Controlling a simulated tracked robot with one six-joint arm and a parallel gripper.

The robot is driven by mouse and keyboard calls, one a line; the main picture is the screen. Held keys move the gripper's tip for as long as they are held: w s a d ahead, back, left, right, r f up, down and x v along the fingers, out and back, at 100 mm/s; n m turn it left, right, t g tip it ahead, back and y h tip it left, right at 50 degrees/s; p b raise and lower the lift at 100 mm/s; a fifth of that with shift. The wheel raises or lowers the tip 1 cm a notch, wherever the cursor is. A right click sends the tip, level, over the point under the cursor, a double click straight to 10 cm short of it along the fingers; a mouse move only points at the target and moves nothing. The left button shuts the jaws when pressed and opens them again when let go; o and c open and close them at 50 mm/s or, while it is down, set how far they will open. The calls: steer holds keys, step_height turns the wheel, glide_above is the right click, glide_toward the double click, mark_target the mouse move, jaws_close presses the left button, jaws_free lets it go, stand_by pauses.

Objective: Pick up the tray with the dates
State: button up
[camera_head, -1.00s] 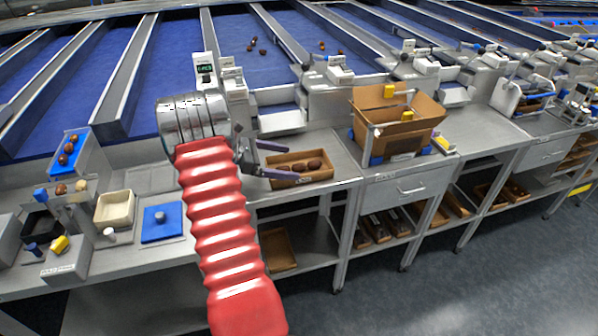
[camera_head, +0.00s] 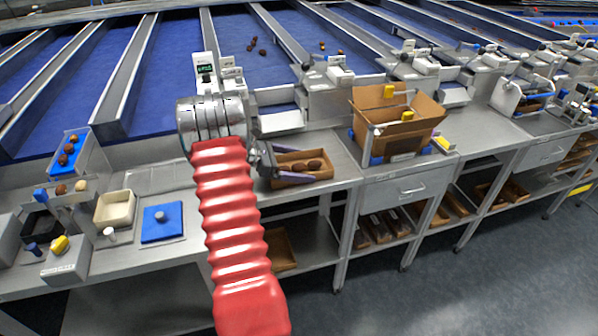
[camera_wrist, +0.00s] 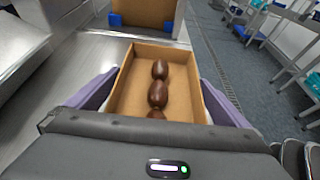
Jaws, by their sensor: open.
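The tray (camera_head: 322,173) is a brown open box on the steel bench in the head view. It holds dark brown dates (camera_head: 314,164) in a row. In the wrist view the tray (camera_wrist: 122,98) lies straight ahead, with the dates (camera_wrist: 158,92) down its middle; the nearest one is partly hidden by my gripper's body. My gripper (camera_head: 300,166) is open at the tray's left end. In the wrist view its purple fingers stand one on each side of the tray, along its near part. I cannot tell whether they touch the walls.
A large open cardboard box (camera_head: 420,118) on blue corner supports stands to the right of the tray. Scales and steel chutes (camera_head: 281,121) are behind it. A cream bin (camera_head: 116,208) and a blue plate (camera_head: 162,223) are on the bench at left.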

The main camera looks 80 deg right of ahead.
steer(key=shift+c, duration=0.4)
steer(key=c, duration=0.6)
steer(key=shift+c, duration=0.2)
steer(key=shift+r, duration=0.1)
step_height(320, 180, up, 28)
stand_by(0.4)
stand_by(0.4)
